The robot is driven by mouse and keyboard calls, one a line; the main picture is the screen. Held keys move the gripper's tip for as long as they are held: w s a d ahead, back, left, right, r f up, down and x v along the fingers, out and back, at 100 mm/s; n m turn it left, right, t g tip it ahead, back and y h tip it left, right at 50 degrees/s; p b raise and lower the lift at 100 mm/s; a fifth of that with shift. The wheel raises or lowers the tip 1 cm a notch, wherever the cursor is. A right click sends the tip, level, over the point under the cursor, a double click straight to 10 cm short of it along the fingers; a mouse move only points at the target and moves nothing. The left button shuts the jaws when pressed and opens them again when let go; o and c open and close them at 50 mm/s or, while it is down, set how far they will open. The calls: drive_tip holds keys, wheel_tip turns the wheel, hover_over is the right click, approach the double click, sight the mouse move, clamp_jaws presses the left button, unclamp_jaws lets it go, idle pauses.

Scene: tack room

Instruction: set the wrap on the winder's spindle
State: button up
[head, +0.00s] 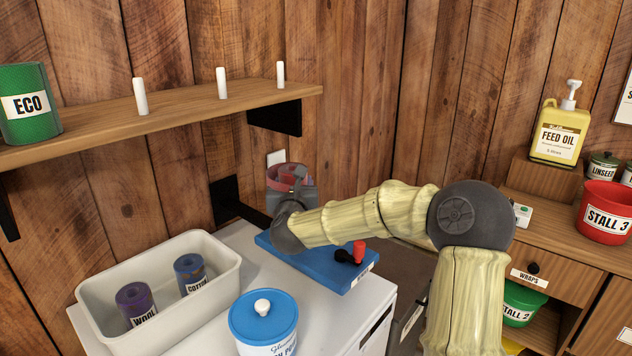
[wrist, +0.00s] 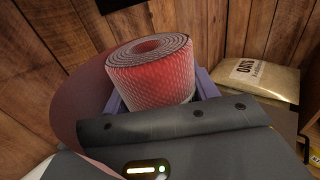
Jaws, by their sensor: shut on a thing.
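The red wrap (wrist: 150,80) is a rolled cylinder with its spiral end facing up in the wrist view. My gripper (head: 288,190) is shut on it, with a purple finger on each side. In the head view only part of the wrap (head: 284,174) shows behind the grey gripper. The winder (head: 318,262) is a blue base on the white cabinet, with a black crank and red knob at its front. My gripper and forearm cover its back part. I see no spindle, and cannot tell whether the wrap touches one.
A cream tray (head: 100,325) at the left holds a purple WOOL roll (head: 134,300) and a blue COTTON roll (head: 190,270). A blue-lidded tub (head: 264,318) stands in front of the winder. A wooden shelf with white pegs (head: 150,112) is above left.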

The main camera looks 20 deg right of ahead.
drive_tip(key=shift+a+f, duration=0.1)
drive_tip(key=shift+a, duration=0.1)
drive_tip(key=shift+f+b, duration=1.75)
drive_tip(key=shift+f, duration=1.2)
drive_tip(key=shift+b, duration=0.5)
drive_tip(key=shift+f+b, duration=0.55)
drive_tip(key=shift+b, duration=0.1)
drive_tip(key=o, duration=0.8)
drive_tip(key=shift+c, duration=0.2)
drive_tip(key=shift+s, duration=0.1)
